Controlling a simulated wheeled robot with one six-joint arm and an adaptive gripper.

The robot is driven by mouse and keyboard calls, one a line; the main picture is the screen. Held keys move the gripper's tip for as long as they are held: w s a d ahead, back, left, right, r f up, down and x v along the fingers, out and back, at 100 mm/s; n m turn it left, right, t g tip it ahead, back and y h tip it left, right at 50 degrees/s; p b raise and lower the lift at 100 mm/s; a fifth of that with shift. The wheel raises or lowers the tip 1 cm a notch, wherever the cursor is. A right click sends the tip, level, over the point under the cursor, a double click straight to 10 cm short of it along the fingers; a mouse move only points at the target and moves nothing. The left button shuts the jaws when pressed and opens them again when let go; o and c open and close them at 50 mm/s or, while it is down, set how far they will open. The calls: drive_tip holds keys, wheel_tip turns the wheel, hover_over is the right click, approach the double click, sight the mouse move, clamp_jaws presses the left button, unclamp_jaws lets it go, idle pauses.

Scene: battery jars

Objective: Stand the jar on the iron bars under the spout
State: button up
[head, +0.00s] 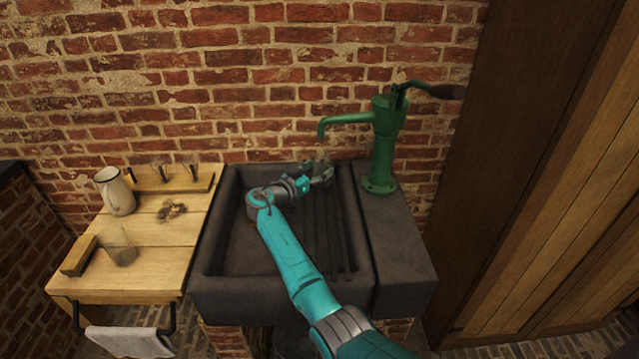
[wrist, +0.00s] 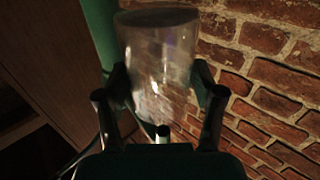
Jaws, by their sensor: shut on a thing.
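A clear glass jar (wrist: 160,45) stands between the two dark fingers of my gripper (wrist: 160,78) in the wrist view, and they are shut on its sides. In the head view my gripper (head: 325,172) is over the back of the dark stone sink (head: 225,230), below the green spout (head: 322,128). The jar there is small and mostly lost against the gripper and bricks. The iron bars (head: 335,240) run front to back in the right part of the sink. I cannot tell whether the jar's base touches them.
The green pump (head: 385,145) stands on the ledge right of the sink. A wooden table (head: 150,275) at the left bears a white jug (head: 115,192), another clear glass jar (head: 119,246), a wooden rack (head: 165,185) and small brown pieces (head: 172,210). A brick wall is close behind.

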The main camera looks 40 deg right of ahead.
drive_tip(key=shift+f, duration=2)
drive_tip(key=shift+f, duration=0.15)
drive_tip(key=o, duration=1.3)
drive_tip(key=shift+c, duration=0.2)
drive_tip(key=s+a, duration=0.2)
drive_tip(key=a, duration=1)
drive_tip(key=shift+s, duration=0.15)
